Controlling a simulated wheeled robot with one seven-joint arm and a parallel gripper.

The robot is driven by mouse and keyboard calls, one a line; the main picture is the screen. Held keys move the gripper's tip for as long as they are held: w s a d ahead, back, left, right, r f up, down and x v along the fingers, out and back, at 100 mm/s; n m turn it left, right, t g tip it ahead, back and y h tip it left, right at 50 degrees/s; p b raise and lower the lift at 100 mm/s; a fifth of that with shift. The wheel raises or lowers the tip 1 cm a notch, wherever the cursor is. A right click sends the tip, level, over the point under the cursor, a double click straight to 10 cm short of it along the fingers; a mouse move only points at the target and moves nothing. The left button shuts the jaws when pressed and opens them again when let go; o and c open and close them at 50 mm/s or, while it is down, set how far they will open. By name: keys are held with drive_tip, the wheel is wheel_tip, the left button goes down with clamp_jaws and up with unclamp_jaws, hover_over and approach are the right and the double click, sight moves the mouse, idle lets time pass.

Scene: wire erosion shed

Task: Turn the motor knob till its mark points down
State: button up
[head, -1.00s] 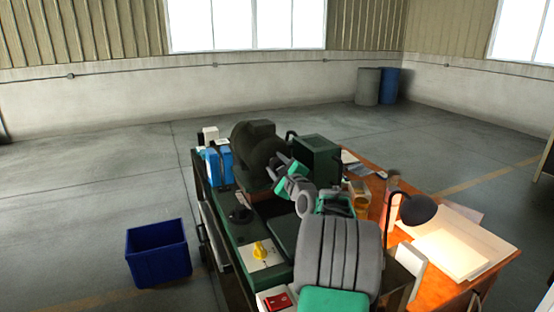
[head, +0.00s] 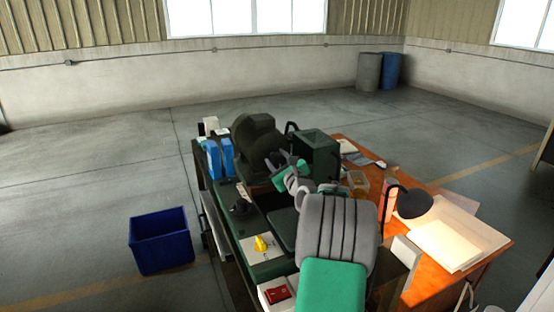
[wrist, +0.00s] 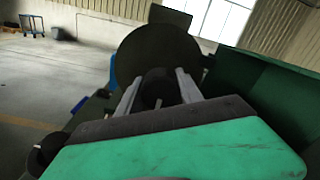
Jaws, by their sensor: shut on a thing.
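The dark motor (head: 254,136) stands at the back of the green-topped bench, and its round dark face (wrist: 160,50) fills the middle of the wrist view. My gripper (head: 274,162) is at the motor's near right side. In the wrist view my gripper (wrist: 160,84) has one pale finger on each side of a dark round knob (wrist: 158,90) in front of that face, and it is shut on it. My arm and hand cover part of the motor's near side in the head view.
A dark green box (head: 318,153) stands close to the motor's right. Blue containers (head: 220,158) stand to its left. A yellow knob (head: 262,243) and a red switch (head: 278,293) sit nearer. A lamp (head: 414,204) stands right. A blue bin (head: 160,238) is on open floor.

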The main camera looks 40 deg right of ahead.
sight(280, 162)
drive_tip(key=o, duration=1.4)
drive_tip(key=shift+s, duration=0.1)
drive_tip(key=b+v, duration=0.2)
drive_tip(key=v, duration=0.5)
drive_tip(key=shift+s+a, duration=0.1)
drive_tip(key=shift+s, duration=0.2)
